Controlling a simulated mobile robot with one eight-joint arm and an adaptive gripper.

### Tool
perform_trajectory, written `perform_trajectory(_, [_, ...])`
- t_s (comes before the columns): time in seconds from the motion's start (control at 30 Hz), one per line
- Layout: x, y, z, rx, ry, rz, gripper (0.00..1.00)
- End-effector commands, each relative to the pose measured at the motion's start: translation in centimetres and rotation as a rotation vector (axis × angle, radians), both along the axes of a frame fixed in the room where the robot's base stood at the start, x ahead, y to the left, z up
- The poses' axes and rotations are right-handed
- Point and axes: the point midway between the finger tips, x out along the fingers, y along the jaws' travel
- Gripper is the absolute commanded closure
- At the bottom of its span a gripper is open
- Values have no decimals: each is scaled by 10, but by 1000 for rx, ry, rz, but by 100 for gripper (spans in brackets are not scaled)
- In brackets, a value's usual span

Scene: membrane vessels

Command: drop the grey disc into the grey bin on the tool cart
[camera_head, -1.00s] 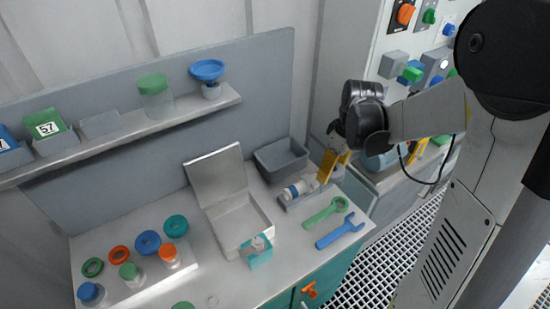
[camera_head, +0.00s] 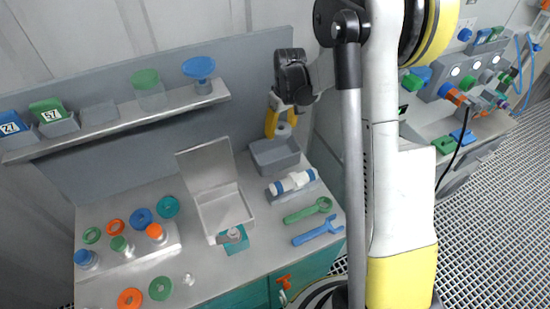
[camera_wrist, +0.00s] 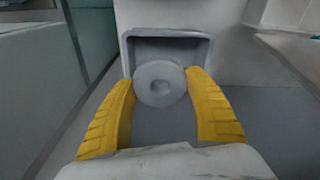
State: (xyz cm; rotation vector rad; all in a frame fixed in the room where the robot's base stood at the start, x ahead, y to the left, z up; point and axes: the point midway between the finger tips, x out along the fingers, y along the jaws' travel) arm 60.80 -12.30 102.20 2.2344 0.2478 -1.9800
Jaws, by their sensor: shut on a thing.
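The grey disc (camera_head: 284,129), a ring with a central hole, is held between the yellow fingertips of my gripper (camera_head: 280,122). In the wrist view the disc (camera_wrist: 151,91) sits between the two yellow fingers, its flat face toward the camera. The open grey bin (camera_head: 292,159) stands at the back right of the tool cart (camera_head: 262,262). My gripper is above the bin in the head view, fingers pointing down. In the wrist view the bin (camera_wrist: 207,50) shows just beyond the disc. The exact height of the disc over the bin is hard to tell.
An open white box (camera_head: 247,213) stands left of the bin. A white-and-blue cylinder (camera_head: 291,182) lies in front of it, with green (camera_head: 308,211) and blue wrenches (camera_head: 318,231) nearby. A grey back panel (camera_head: 240,100) rises behind, with a shelf (camera_head: 120,122) on its left.

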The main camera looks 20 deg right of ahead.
Motion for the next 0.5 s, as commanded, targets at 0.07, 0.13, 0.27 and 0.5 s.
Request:
perform_trajectory(0.07, [0, 0, -14, 0, 0, 0, 70])
perform_trajectory(0.13, [0, 0, -20, 0, 0, 0, 70])
perform_trajectory(0.27, [0, 0, -25, 0, 0, 0, 70])
perform_trajectory(0.5, [0, 0, -24, 0, 0, 1, 29])
